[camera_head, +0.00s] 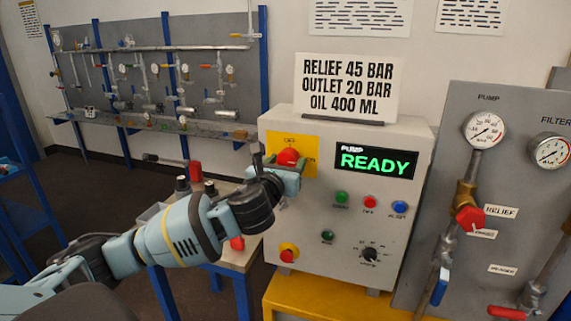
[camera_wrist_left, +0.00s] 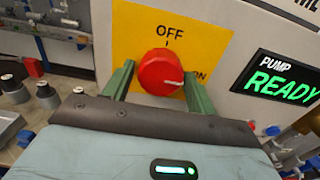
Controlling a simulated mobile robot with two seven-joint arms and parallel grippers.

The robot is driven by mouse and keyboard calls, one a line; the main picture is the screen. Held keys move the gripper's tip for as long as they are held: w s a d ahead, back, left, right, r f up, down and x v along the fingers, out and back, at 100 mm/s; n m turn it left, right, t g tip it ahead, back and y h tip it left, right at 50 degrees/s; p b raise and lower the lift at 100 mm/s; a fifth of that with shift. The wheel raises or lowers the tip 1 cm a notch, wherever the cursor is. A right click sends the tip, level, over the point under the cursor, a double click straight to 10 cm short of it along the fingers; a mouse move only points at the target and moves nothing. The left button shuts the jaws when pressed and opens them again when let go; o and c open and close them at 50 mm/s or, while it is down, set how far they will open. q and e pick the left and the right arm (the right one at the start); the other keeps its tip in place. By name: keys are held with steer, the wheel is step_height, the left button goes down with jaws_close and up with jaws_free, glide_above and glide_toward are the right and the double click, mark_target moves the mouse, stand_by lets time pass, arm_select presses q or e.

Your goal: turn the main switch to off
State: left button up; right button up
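The main switch is a red round knob (camera_head: 288,157) on a yellow plate (camera_wrist_left: 207,42) at the upper left of the grey pump box's front. In the left wrist view the red knob (camera_wrist_left: 160,70) has a white mark pointing right, toward ON; OFF is printed above it. My left gripper (camera_head: 286,164) is at the knob. Its two green fingers (camera_wrist_left: 158,85) stand apart, one on each side of the knob, with a narrow gap showing. The knob's lower edge is close to the gripper body. My right gripper is in neither view.
A sign (camera_head: 347,88) stands on top. A gauge panel (camera_head: 480,190) with valves stands at right.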

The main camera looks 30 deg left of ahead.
arm_select(q)
steer(key=c, duration=0.7)
steer(key=shift+o, duration=0.2)
steer(key=shift+n, duration=0.3)
steer(key=n, duration=0.6)
steer(key=shift+d, duration=0.1)
steer(key=n, duration=0.5)
steer(key=shift+n, duration=0.4)
steer(key=n, duration=0.5)
steer(key=shift+r, duration=0.1)
steer(key=shift+n, duration=0.4)
steer(key=o, duration=1)
steer(key=shift+s, duration=0.1)
